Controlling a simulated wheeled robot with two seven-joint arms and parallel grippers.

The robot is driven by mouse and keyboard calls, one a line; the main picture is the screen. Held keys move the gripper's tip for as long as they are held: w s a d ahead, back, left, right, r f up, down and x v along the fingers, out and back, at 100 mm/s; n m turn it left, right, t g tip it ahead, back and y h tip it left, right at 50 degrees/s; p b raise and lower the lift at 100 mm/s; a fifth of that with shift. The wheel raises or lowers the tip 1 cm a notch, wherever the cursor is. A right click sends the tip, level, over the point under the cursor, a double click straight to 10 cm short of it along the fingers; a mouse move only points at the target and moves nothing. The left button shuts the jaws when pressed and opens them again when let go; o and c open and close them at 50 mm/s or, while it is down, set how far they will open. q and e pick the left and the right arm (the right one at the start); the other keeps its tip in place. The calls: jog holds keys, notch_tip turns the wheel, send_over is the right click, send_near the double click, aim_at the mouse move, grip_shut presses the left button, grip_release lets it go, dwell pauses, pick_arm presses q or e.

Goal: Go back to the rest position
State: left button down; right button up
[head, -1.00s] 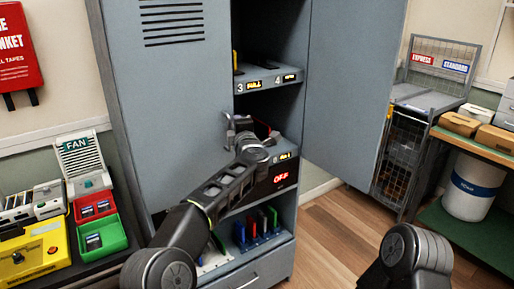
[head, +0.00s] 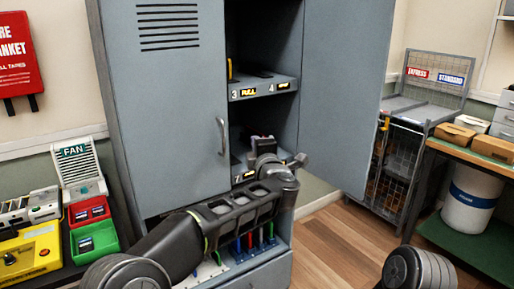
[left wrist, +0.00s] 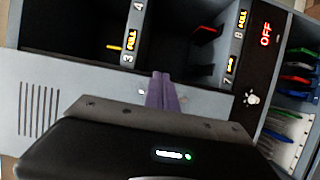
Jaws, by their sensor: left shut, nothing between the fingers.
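My left arm reaches in from the lower left in the head view. Its gripper (head: 264,147) is in front of the open part of the grey cabinet (head: 262,90), to the right of the left door's handle (head: 222,136) and apart from it. In the left wrist view the two purple fingers (left wrist: 165,92) are shut together with nothing between them. My right gripper is out of view; only a dark link of my right arm shows at the lower right of the head view.
The cabinet's left door (head: 165,110) covers its left part; the right door (head: 345,100) stands open. Shelves with numbered bays show between them. A table with a yellow case (head: 30,255) and red and green bins is left. A wire cage (head: 400,150) and bench stand right, beyond bare floor.

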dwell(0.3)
pick_arm(q)
jog(key=s+a+f+m+g+h+p, duration=0.2)
jog(key=f+m, duration=0.6)
jog(key=f, duration=1.3)
jog(key=s+a+f+m+g+h, duration=0.1)
jog(key=s+a+f+m+g, duration=0.15)
jog(key=s+f, duration=0.45)
jog(key=s+a+f+m+g+h, duration=0.2)
jog(key=s+a+f, duration=0.1)
jog(key=f, duration=0.8)
jog(key=s+a+f+m+g+p, duration=0.1)
jog(key=s+a+f+g, duration=0.15)
jog(key=s+f, duration=0.45)
jog(key=s+a+f+m+g, duration=0.2)
jog(key=s+f+g, duration=0.15)
jog(key=s, duration=0.55)
jog(key=s+a+f+m+g, duration=0.1)
jog(key=s+f+g, duration=0.1)
jog(key=s, duration=0.9)
jog(key=s+a+f+m+g+h, duration=0.1)
jog(key=s+f+g, duration=0.1)
jog(key=s, duration=0.8)
jog(key=shift+s+a+g+p, duration=0.15)
jog(key=shift+s+g+p, duration=0.2)
jog(key=shift+p, duration=0.1)
